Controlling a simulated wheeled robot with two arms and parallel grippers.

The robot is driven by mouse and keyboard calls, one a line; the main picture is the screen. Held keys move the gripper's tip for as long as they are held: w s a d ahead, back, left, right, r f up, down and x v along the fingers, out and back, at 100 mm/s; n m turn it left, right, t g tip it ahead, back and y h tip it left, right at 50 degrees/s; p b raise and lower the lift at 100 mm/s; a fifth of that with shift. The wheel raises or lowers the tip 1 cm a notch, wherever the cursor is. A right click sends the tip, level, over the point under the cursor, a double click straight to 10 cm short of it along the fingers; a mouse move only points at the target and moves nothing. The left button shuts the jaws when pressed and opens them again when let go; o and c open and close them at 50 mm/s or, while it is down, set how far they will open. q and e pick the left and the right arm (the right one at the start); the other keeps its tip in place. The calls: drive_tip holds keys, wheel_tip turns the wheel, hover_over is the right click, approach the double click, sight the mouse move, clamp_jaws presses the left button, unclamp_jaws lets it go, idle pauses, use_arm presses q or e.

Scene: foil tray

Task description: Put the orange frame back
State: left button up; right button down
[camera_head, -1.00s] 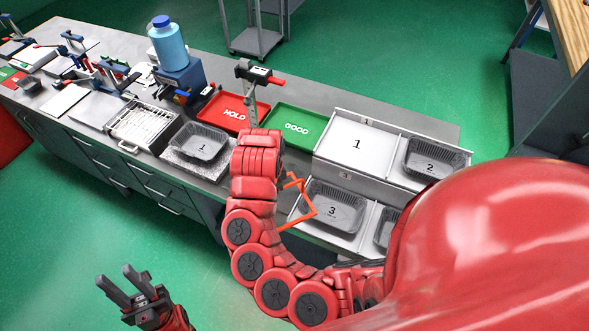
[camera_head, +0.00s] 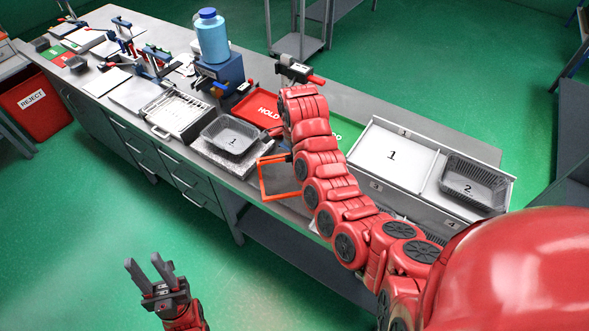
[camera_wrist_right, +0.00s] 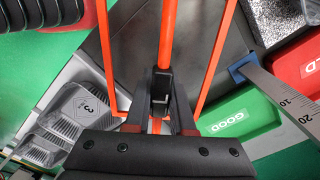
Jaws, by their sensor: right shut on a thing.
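The orange frame (camera_head: 279,178) is a thin open rectangle, held in the air at the bench's front edge, just right of the foil tray marked 1 (camera_head: 233,136). My right gripper (camera_wrist_right: 162,95) is shut on one bar of the orange frame (camera_wrist_right: 166,40); in the head view my right arm hides most of this gripper. My left gripper (camera_head: 152,272) is open and empty, low at the front left, away from the bench.
A red HOLD mat (camera_head: 250,106) and a green GOOD mat (camera_wrist_right: 240,113) lie behind my right arm. A numbered white divided box (camera_head: 405,140) holds tray 2 (camera_head: 473,183). A blue bottle (camera_head: 212,38) stands on the bench. A red REJECT bin (camera_head: 38,112) is far left.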

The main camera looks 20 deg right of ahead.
drive_tip(key=f, duration=0.1)
drive_tip(key=w+f, duration=0.1)
drive_tip(key=f+p, duration=0.1)
drive_tip(key=shift+w+d, duration=0.1)
drive_tip(key=shift+w, duration=0.2)
drive_tip(key=shift+f, duration=0.15)
drive_tip(key=shift+f, duration=0.1)
drive_tip(key=shift+f+b, duration=0.5)
drive_tip(key=shift+b, duration=0.15)
drive_tip(key=c, duration=0.8)
unclamp_jaws()
drive_tip(key=shift+o, duration=0.2)
drive_tip(key=shift+r, duration=0.1)
